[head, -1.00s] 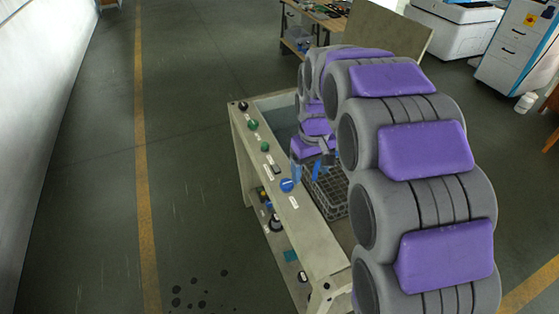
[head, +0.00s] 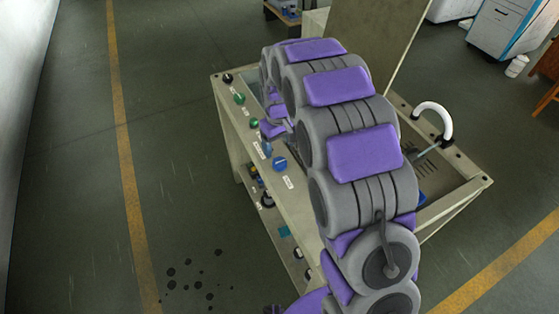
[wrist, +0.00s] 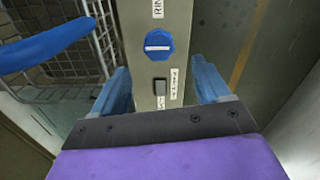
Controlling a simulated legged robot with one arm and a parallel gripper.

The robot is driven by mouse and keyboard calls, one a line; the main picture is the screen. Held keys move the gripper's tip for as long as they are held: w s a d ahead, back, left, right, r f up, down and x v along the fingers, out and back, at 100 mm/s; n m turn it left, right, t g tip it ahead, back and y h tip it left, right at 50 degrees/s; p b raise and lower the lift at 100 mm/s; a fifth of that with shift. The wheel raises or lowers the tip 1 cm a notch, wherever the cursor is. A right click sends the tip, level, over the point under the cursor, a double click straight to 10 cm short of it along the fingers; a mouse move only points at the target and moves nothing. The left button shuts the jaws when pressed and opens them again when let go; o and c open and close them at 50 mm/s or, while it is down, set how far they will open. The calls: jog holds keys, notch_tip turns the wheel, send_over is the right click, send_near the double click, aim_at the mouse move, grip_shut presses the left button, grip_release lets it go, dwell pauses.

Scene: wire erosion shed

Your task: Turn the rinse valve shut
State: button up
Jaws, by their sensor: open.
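The rinse valve is a blue knob (head: 280,164) on the sink unit's pale front rim. In the wrist view the blue knob (wrist: 158,45) is ahead of my gripper, with a white line running across the rim and a label starting "RIN" beyond it. My gripper (wrist: 161,68) is open and empty, its blue fingers spread on either side of the rim, the knob ahead between their lines.
A grey switch (wrist: 160,87) sits on the rim between the fingers. A wire basket (wrist: 70,60) with a blue handle (wrist: 45,46) lies left of the left finger. Green knobs (head: 240,98) stand farther along the rim. A white curved spout (head: 434,112) rises at right.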

aim_at(280, 162)
jog(key=f, duration=0.2)
jog(key=f+b, duration=0.1)
jog(key=f, duration=0.4)
jog(key=shift+d+f, duration=0.25)
jog(key=shift+d, duration=0.1)
jog(key=shift+a, duration=0.5)
jog(key=shift+c, duration=0.6)
jog(key=shift+d, duration=0.3)
jog(key=c, duration=0.9)
